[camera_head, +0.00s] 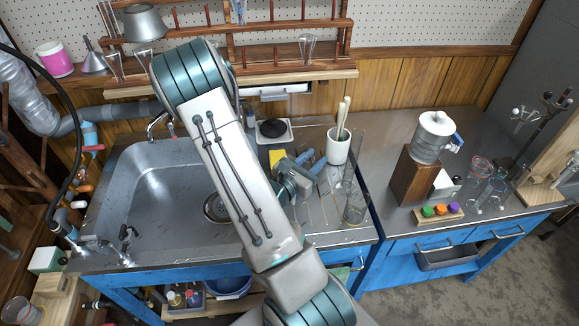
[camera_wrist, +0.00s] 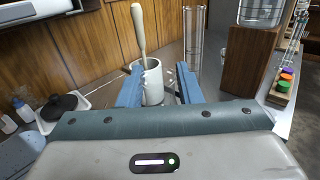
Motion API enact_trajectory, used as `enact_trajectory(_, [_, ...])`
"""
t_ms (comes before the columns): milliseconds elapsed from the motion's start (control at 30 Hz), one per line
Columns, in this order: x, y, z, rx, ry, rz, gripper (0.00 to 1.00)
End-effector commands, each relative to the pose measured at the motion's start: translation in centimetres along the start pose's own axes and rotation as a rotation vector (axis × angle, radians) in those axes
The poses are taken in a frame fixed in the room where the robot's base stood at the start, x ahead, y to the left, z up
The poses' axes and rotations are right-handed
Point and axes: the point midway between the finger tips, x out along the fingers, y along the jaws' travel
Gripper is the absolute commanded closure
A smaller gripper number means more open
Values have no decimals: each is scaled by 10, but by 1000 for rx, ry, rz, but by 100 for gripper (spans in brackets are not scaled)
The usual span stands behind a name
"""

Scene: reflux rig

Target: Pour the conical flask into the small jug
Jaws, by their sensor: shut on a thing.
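My gripper (camera_head: 313,163) is over the steel counter right of the sink, beside a white crock (camera_head: 338,150). In the wrist view my gripper's blue fingers (camera_wrist: 160,90) stand apart, shut on a clear thing. I take it to be the conical flask (camera_wrist: 172,86), but its glass barely shows, and I cannot make out its tilt or contents. The white crock shows behind the fingers. I cannot pick out the small jug with certainty. A clear vessel with a reddish rim (camera_head: 480,166) stands among glassware on the right counter.
A tall glass cylinder (camera_head: 356,195) stands close right of my gripper. A wooden block (camera_head: 413,175) with a white-lidded jar (camera_head: 433,137) stands farther right, behind a rack of coloured caps (camera_head: 440,211). The sink (camera_head: 150,190) lies left. A wooden shelf (camera_head: 280,75) runs along the wall.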

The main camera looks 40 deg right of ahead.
Motion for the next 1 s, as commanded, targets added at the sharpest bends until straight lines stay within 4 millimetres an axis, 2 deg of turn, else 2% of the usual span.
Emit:
enact_trajectory(400, [1, 8, 4, -85, 13, 13, 91])
enact_trajectory(500, [1, 11, -5, -101, 11, 12, 91])
enact_trajectory(833, [2, 16, -4, -165, 22, 12, 91])
enact_trajectory(967, [2, 22, 0, -245, 32, 17, 91])
enact_trajectory(1000, [3, 25, 7, -282, 38, 16, 91])
